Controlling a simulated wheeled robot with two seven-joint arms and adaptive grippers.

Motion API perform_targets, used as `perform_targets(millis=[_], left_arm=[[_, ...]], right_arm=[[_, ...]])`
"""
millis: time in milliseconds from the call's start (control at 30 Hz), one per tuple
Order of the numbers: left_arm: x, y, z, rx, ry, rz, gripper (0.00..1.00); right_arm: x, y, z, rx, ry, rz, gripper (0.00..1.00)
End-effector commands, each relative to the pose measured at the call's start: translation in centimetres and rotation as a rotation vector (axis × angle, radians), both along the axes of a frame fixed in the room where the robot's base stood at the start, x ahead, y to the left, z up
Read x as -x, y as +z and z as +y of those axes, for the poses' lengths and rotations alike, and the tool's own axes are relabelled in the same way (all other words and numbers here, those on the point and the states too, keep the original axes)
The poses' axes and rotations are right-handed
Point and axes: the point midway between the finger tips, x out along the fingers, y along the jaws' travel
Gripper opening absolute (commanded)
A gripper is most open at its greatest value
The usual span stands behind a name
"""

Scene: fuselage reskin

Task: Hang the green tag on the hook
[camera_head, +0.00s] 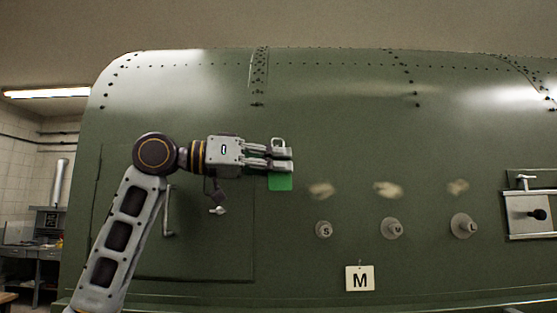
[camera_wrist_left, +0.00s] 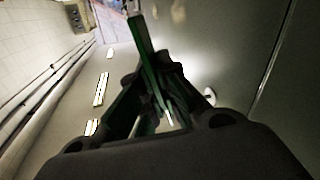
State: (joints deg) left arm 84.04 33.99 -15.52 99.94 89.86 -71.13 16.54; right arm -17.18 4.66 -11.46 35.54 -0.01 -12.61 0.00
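The green tag (camera_head: 280,183) is in my left gripper (camera_head: 282,159), which is shut on it in front of the green fuselage skin. The tag hangs below the fingertips, and a small pale loop stands above them. In the left wrist view the tag (camera_wrist_left: 146,62) shows as a narrow green strip between the dark fingers (camera_wrist_left: 150,85). A small silver hook-like fitting (camera_head: 217,210) sits on the door panel, below and left of the fingertips; I cannot tell for sure that it is the hook. My right gripper is not in view.
Three round pegs (camera_head: 324,230) (camera_head: 391,228) (camera_head: 463,226) stick out to the right, under pale scuffed patches. A white M sign (camera_head: 360,278) is below them. A door handle (camera_head: 168,212) is at left. A framed latch box (camera_head: 529,213) is at far right.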

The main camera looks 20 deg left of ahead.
Motion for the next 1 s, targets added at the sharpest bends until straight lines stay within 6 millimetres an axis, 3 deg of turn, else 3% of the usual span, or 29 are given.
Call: perform_targets(millis=[1000], left_arm=[[-2.6,-1.3,0.7,-0.001,0.0,-0.001,0.0]], right_arm=[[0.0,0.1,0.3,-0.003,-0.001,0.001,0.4]])
